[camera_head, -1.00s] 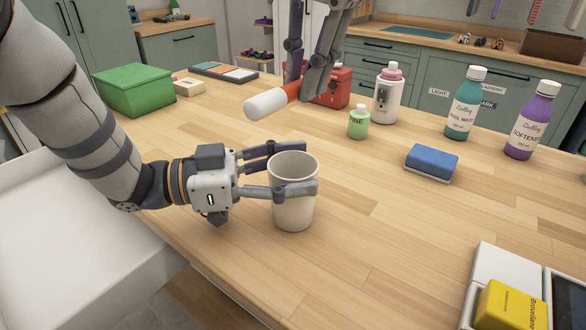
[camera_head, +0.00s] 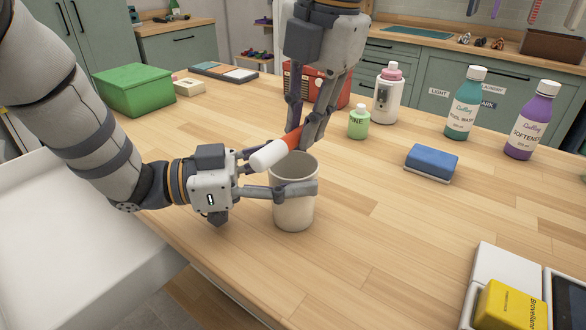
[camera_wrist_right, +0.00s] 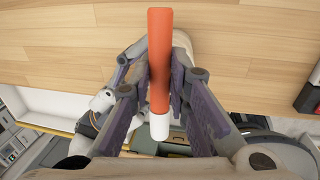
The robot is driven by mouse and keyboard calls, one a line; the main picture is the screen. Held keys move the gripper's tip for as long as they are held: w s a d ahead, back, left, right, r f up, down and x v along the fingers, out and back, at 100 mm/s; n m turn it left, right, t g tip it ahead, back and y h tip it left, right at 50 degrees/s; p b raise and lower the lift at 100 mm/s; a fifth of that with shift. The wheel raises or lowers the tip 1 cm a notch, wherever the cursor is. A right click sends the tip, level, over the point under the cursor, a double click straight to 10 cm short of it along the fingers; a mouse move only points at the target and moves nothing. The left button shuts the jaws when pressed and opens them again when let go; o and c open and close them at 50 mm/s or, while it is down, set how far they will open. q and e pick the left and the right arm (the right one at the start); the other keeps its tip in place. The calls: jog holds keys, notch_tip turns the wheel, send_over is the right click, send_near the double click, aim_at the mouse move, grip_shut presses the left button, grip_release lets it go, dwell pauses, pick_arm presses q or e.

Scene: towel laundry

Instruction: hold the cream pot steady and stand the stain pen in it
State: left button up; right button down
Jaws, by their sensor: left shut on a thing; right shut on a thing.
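The cream pot (camera_head: 293,211) stands upright on the wooden table, its open mouth facing up. My left gripper (camera_head: 290,182) is shut on it, with one finger across its front and the other behind. The stain pen has an orange-red body and a white end (camera_head: 269,155). My right gripper (camera_head: 302,133) is shut on the pen's orange part. The pen is tilted, close to lying flat, its white end pointing left and toward me, above the pot's rim at the left. In the right wrist view the pen (camera_wrist_right: 160,70) lies between both fingers, and the pot is mostly hidden behind it.
A blue sponge (camera_head: 432,160) lies to the right. A green box (camera_head: 133,90) is at back left.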

jog(key=c, duration=1.4)
grip_release()
jog(key=shift+c, duration=0.2)
notch_tip(320, 180, up, 12)
jog(key=s+d, duration=0.1)
jog(key=shift+d, duration=0.4)
jog(key=shift+s+f, duration=0.1)
